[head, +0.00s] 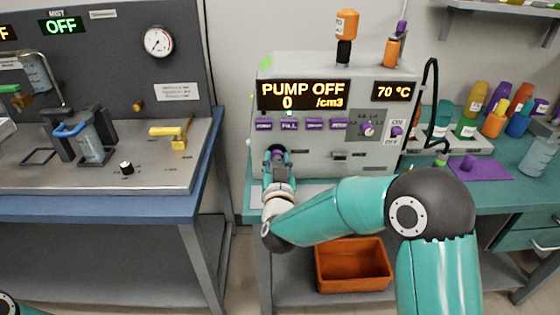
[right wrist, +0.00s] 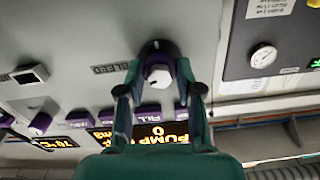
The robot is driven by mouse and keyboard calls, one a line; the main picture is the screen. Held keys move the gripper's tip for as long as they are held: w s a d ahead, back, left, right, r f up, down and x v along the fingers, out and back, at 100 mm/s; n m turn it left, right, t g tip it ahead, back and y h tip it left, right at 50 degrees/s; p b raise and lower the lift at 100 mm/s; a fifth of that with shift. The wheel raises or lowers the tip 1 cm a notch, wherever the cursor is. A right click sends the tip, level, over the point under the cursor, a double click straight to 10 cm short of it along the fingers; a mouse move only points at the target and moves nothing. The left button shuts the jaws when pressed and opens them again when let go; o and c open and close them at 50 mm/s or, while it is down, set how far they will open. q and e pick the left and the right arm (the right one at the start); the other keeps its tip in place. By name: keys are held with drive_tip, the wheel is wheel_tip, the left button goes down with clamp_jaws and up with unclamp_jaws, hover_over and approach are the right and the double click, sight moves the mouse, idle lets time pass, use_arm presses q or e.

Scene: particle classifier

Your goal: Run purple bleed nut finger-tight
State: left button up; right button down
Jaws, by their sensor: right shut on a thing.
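The particle classifier (head: 350,145) stands on the teal bench, its display reading PUMP OFF, 0 /cm3 and 70 °C. The purple bleed nut (head: 277,152) is at the lower left of its front panel. In the right wrist view the nut (right wrist: 158,60) shows a purple body with a pale end, beside the BLEED label. My right gripper (head: 278,162) reaches the panel there. In the right wrist view its fingers (right wrist: 157,82) are on either side of the nut, shut on it. They partly cover the nut in the head view. My left gripper is not in view.
A blue-edged bench (head: 100,207) with a grey rig and round gauge (head: 158,41) stands at left. An orange bin (head: 352,265) sits on the shelf below. Coloured bottles (head: 475,98) and a purple mat (head: 478,167) are at right. A black hose (head: 432,75) hangs beside the classifier.

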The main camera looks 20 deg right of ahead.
drive_tip(key=shift+d+f+m+b, duration=0.15)
drive_tip(key=shift+m+b, duration=0.45)
drive_tip(key=shift+b, duration=0.3)
drive_tip(key=m+b, duration=0.4)
drive_tip(key=b, duration=0.1)
drive_tip(key=m+b, duration=0.4)
drive_tip(key=b, duration=0.1)
drive_tip(key=m+b, duration=0.4)
drive_tip(key=b, duration=0.1)
drive_tip(key=shift+f+m+b, duration=0.35)
drive_tip(key=shift+m, duration=0.05)
drive_tip(key=m+b, duration=0.3)
drive_tip(key=m, duration=0.1)
drive_tip(key=shift+b, duration=0.35)
drive_tip(key=shift+r+m+b, duration=0.1)
drive_tip(key=shift+m+b, duration=0.85)
drive_tip(key=shift+m, duration=0.65)
drive_tip(key=c, duration=0.8)
unclamp_jaws()
drive_tip(key=shift+r, duration=0.1)
drive_tip(key=shift+o, duration=0.2)
drive_tip(key=shift+r, duration=0.1)
